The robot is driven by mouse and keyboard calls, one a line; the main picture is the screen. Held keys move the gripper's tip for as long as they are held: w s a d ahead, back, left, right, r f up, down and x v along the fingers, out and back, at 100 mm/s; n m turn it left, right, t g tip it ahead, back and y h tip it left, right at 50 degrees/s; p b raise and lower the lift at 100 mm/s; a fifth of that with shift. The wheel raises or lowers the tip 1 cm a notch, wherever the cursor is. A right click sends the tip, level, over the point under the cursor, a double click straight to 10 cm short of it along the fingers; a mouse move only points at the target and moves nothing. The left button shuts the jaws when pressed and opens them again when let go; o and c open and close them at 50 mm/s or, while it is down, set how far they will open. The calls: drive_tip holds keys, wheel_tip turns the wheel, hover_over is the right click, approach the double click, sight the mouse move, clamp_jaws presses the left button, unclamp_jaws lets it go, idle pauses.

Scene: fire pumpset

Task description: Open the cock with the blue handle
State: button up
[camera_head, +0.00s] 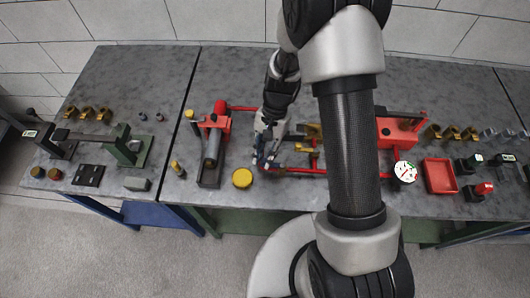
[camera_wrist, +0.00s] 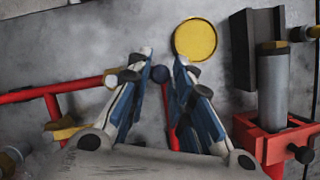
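My gripper (camera_head: 265,160) reaches down over the red pipework near the middle of the table. In the wrist view my gripper (camera_wrist: 163,66) has its two fingers apart. A small dark blue round knob (camera_wrist: 160,74) shows between the fingertips, with a narrow gap on each side. It seems to be the end of the cock's blue handle. The rest of the handle and the cock body are hidden under the gripper, so I cannot tell the handle's angle. Red pipe (camera_wrist: 78,88) runs to the left of the fingers.
A yellow disc (camera_head: 242,178) lies on the table near the gripper. A red clamp with a grey cylinder (camera_head: 213,143) stands left of it. A red tray (camera_head: 440,176) and a white gauge (camera_head: 405,171) are to the right. My arm hides part of the pumpset.

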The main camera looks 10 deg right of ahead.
drive_tip(key=o, duration=0.3)
drive_tip(key=shift+o, duration=0.2)
drive_tip(key=shift+w, duration=0.1)
drive_tip(key=v, duration=1.2)
drive_tip(key=shift+r, duration=0.15)
